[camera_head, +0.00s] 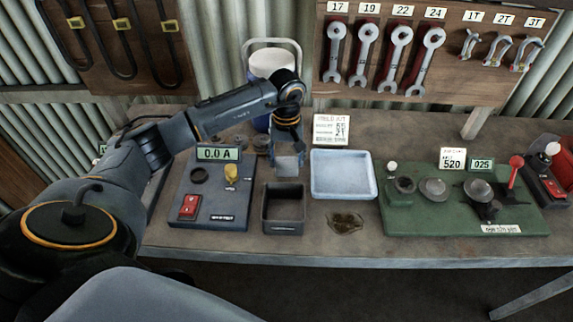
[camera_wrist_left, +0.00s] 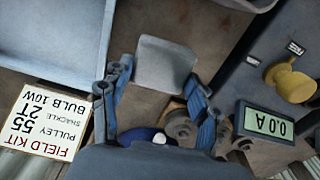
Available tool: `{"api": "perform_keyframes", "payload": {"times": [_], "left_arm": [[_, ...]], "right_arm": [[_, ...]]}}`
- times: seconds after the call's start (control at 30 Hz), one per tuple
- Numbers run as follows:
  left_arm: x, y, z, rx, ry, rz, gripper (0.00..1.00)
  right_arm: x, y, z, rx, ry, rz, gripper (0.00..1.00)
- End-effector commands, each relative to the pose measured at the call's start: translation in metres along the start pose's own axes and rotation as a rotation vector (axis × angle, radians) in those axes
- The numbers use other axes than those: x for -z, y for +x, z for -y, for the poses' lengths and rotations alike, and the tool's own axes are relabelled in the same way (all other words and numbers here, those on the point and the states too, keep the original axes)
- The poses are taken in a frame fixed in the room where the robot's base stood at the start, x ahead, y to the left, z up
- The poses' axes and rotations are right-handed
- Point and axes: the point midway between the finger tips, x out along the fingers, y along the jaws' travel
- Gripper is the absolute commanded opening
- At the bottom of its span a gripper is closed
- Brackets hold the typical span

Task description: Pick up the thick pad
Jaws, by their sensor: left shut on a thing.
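A light grey square pad (camera_head: 287,166) hangs between the fingers of my left gripper (camera_head: 287,152), which is shut on it. The pad is above the table, just behind the open dark square bin (camera_head: 283,228). In the left wrist view the pad (camera_wrist_left: 165,65) shows as a pale block between the two blue-grey fingertips (camera_wrist_left: 160,85). I cannot tell its exact thickness. My right gripper is not in view.
A pale blue tray (camera_head: 343,195) lies right of the bin. A meter box (camera_head: 205,215) reading 0.0 A stands left. A green board (camera_head: 460,225) with metal fittings is further right. A white-and-blue container (camera_head: 270,65) and a Field Kit card (camera_head: 331,130) stand behind.

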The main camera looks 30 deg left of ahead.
Motion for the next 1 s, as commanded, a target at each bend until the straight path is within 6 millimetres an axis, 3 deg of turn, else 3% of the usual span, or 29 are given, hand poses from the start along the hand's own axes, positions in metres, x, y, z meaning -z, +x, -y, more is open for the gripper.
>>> {"api": "perform_keyframes", "payload": {"times": [0.07, 0.33, 0.5, 0.63, 0.8, 1.0], "left_arm": [[0.000, -0.012, -0.001, -0.005, 0.002, -0.008, 0.34], [-0.056, -0.072, 0.008, -0.002, 0.007, -0.007, 0.34], [-0.097, -0.089, 0.015, -0.001, 0.005, -0.006, 0.34], [-0.119, -0.100, 0.018, -0.001, 0.003, -0.005, 0.34], [-0.135, -0.109, 0.020, 0.000, 0.000, -0.002, 0.34], [-0.139, -0.112, 0.021, 0.000, 0.000, -0.001, 0.34]], "right_arm": [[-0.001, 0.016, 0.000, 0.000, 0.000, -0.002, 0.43], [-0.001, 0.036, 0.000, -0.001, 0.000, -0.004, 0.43], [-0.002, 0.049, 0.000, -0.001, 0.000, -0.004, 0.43], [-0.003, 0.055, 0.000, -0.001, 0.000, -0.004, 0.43], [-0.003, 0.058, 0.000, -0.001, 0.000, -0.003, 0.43], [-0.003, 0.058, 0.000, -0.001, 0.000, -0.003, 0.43]]}}
